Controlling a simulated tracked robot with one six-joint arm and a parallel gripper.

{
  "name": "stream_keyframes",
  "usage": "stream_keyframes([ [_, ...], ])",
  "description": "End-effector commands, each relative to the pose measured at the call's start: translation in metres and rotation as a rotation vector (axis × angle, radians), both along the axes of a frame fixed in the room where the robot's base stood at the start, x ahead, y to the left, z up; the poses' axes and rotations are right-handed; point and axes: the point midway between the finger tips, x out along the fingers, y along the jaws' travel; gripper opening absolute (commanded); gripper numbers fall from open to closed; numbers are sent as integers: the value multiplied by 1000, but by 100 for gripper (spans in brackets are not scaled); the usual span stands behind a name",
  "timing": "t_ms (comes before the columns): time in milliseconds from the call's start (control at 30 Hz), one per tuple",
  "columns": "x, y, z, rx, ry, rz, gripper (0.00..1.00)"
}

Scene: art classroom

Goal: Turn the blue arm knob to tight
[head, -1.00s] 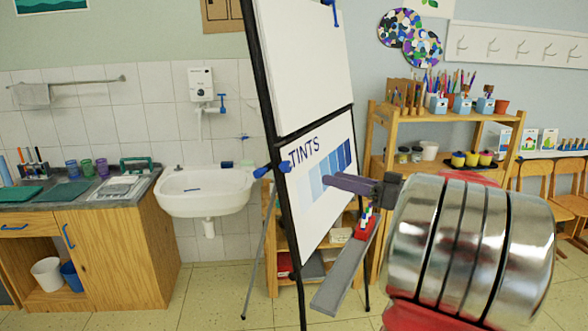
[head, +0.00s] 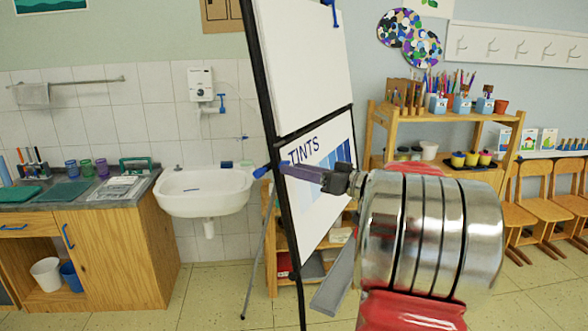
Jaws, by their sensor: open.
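The blue knob (head: 262,171) sticks out to the left from the black side post of the easel, at about the height of the "TINTS" sheet (head: 318,152). My gripper (head: 284,169) comes in from the right, across the front of that sheet. The gripper is open and holds nothing that I can see. Whether the knob lies between the fingertips, or they touch it, I cannot tell.
The black-framed easel (head: 276,136) stands close before my arm, with a grey tray (head: 334,285) low on it. Behind it are a white sink (head: 205,195) and a wooden cabinet (head: 115,255) at left. A wooden shelf (head: 440,117) stands at right. Floor is clear at lower left.

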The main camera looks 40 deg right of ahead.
Motion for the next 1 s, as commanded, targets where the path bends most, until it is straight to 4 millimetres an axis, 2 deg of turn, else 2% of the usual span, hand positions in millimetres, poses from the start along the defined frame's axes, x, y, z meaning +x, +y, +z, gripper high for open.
stream_keyframes([
  [200,19,5,0,0,0,0,45],
  [533,21,5,0,0,0,-1,44],
  [1000,20,5,0,0,0,-1,11],
])
